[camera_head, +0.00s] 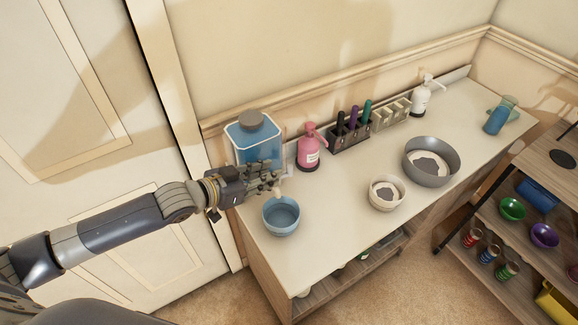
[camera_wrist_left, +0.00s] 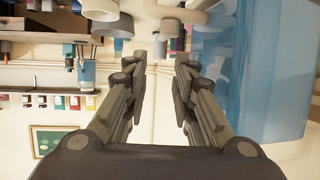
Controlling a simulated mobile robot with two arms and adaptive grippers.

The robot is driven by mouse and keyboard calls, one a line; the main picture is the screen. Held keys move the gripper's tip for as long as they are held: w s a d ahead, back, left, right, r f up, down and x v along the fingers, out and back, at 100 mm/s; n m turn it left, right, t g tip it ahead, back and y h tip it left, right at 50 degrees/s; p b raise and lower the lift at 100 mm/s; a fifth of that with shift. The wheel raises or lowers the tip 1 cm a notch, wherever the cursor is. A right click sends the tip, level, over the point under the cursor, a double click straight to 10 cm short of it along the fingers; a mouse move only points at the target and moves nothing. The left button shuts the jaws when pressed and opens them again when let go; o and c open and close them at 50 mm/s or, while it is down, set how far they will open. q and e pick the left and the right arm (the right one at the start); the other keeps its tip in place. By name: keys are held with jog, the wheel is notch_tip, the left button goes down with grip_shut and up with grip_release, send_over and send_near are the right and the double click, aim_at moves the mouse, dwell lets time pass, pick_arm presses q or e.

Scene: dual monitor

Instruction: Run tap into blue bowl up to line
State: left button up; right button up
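A blue see-through water tank (camera_head: 252,143) with a grey cap stands at the left end of the counter; its blue side also fills the right of the left wrist view (camera_wrist_left: 280,70). The blue bowl (camera_head: 282,228) sits on the counter in front of it, upright. A small pale spout (camera_head: 277,193), apparently the tap, shows just above the bowl's rim. My left gripper (camera_head: 272,178) is in front of the tank, above the bowl, partly hiding the tap. In the left wrist view its fingers (camera_wrist_left: 158,75) are apart with nothing between them. I cannot make out a line or water level in the bowl. My right gripper is not in view.
A pink pump bottle (camera_head: 309,152) stands right of the tank, beside a dark pen holder (camera_head: 349,137). The counter's front middle is clear. A shelf unit (camera_head: 490,212) stands at right.

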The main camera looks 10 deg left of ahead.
aim_at(290, 166)
pick_arm(q)
jog(key=p+x, duration=0.1)
jog(key=x, duration=0.7)
jog(key=shift+w+d+f, duration=0.15)
jog(key=shift+w+f, duration=0.05)
jog(key=shift+w, duration=0.05)
grip_shut()
